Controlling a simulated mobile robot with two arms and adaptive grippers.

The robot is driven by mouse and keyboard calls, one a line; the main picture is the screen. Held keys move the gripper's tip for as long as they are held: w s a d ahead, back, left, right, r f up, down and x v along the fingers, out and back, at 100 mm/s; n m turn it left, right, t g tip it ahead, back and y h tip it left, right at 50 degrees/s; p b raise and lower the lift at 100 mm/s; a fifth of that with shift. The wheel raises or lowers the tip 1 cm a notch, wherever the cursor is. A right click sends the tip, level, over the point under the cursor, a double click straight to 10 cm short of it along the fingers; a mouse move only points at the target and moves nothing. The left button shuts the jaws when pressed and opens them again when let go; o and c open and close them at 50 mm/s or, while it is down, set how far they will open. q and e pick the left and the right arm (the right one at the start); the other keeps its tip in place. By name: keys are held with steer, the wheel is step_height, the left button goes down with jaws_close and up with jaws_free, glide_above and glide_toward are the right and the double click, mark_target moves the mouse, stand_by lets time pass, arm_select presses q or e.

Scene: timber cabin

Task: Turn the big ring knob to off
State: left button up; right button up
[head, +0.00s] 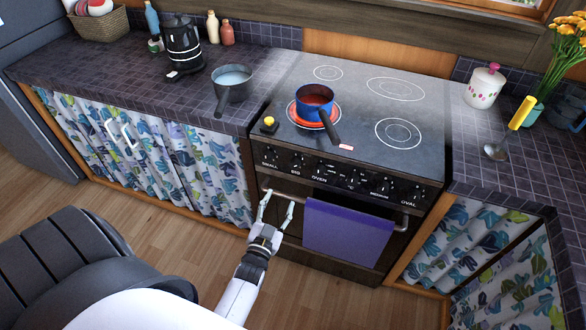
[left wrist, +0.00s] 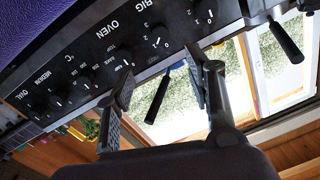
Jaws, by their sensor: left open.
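The cooker's front panel carries a row of black knobs. The big ring knob (head: 297,161) is second from the left, above the label BIG. In the left wrist view, which is upside down, the big knob (left wrist: 164,42) shows with numbers beside it; I cannot tell its exact setting. A ring (head: 293,113) glows red under a blue pot (head: 316,95) at the front left of the hob. My left gripper (head: 277,198) is open and empty, in front of the oven door and below the knobs. In the left wrist view, its spread fingers (left wrist: 160,72) are apart from the panel.
A purple towel (head: 347,231) hangs on the oven rail right of my left gripper. The blue pot's dark handle (head: 330,133) points toward the front edge. A yellow-topped object (head: 269,121) stands at the hob's left front. A grey pan (head: 232,87) sits on the left counter.

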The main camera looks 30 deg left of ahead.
arm_select(q)
steer(key=b, duration=0.2)
glide_toward(294, 167)
steer(key=b+x, duration=0.3)
steer(key=x, duration=0.5)
steer(key=shift+a, duration=0.1)
steer(key=shift+w+a+b, duration=0.1)
steer(key=shift+w+b, duration=0.3)
steer(key=shift+w, duration=0.1)
steer(key=shift+r, duration=0.1)
arm_select(e)
step_height(294, 167, down, 6)
steer(key=shift+w+a+f, duration=0.15)
steer(key=shift+a, duration=0.3)
arm_select(q)
steer(key=shift+c, duration=0.4)
steer(key=c, duration=0.8)
steer(key=shift+c, duration=1.4)
arm_select(e)
steer(key=shift+a, duration=0.25)
